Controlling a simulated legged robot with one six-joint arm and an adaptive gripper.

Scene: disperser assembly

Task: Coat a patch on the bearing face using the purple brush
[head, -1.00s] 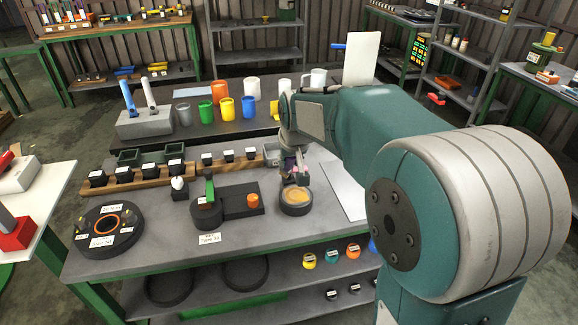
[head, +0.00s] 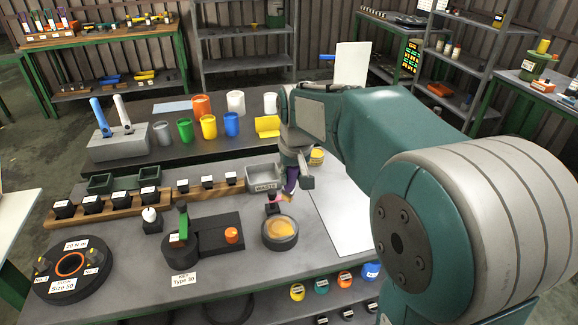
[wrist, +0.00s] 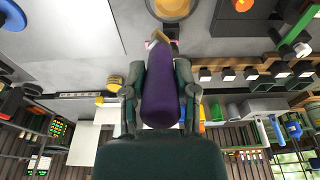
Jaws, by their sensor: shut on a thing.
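My gripper (wrist: 164,90) is shut on the purple brush (wrist: 162,92), whose thick handle lies between the fingers in the wrist view. In the head view the brush (head: 291,181) hangs tilted under my gripper (head: 298,172), its tip just behind and above a round dark dish (head: 280,243) holding amber paste (head: 279,228). I cannot tell whether the tip touches the dish or carries paste.
A black block with an orange knob (head: 231,235) and a green-handled part (head: 183,222) stand left of the dish. A grey waste bin (head: 263,178) stands behind it. A white sheet (head: 340,215) lies to the right. Coloured cups (head: 208,126) stand on the rear table.

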